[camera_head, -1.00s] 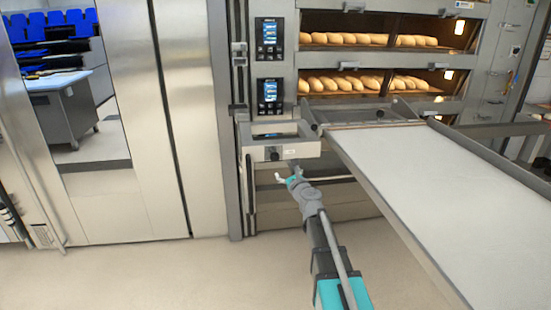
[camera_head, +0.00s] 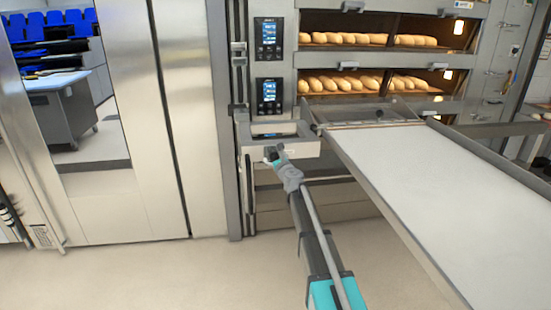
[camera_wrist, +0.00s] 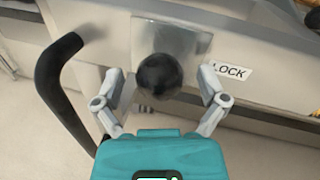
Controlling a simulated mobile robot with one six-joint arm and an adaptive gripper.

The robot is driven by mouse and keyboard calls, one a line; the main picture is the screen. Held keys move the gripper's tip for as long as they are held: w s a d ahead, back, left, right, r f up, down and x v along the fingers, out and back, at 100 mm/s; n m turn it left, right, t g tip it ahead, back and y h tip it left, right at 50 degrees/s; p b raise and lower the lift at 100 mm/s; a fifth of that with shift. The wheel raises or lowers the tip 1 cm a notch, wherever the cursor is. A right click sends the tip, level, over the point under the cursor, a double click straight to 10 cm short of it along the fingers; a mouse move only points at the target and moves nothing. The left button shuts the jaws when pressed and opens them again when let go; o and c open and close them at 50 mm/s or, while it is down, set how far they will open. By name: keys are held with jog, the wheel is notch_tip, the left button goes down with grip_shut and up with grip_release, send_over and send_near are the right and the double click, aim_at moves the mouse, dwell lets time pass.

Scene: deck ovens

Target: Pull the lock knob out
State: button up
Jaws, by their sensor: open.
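The lock knob (camera_wrist: 160,76) is a round black ball in the wrist view, in front of a shiny metal plate (camera_wrist: 172,38) on a grey bar. My gripper (camera_wrist: 160,82) is open, with one finger on each side of the knob and visible gaps between. In the head view my gripper (camera_head: 272,154) is at the front of the grey box-like frame (camera_head: 306,150) below the oven controls, and it hides the knob there.
A black curved handle (camera_wrist: 62,85) stands close left of my gripper. In the head view a long white loader belt (camera_head: 440,190) extends at right. Loaves (camera_head: 345,84) lie in the lit ovens behind. The floor (camera_head: 150,275) at left is clear.

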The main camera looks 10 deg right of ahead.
jog(key=shift+w, duration=0.15)
grip_shut()
jog(key=shift+s+f, duration=0.1)
jog(key=shift+s, duration=1.2)
grip_release()
jog(key=shift+s, duration=0.1)
jog(key=s+d, duration=0.2)
jog(key=s, duration=0.9)
jog(key=shift+s+d, duration=0.15)
jog(key=shift+s, duration=0.2)
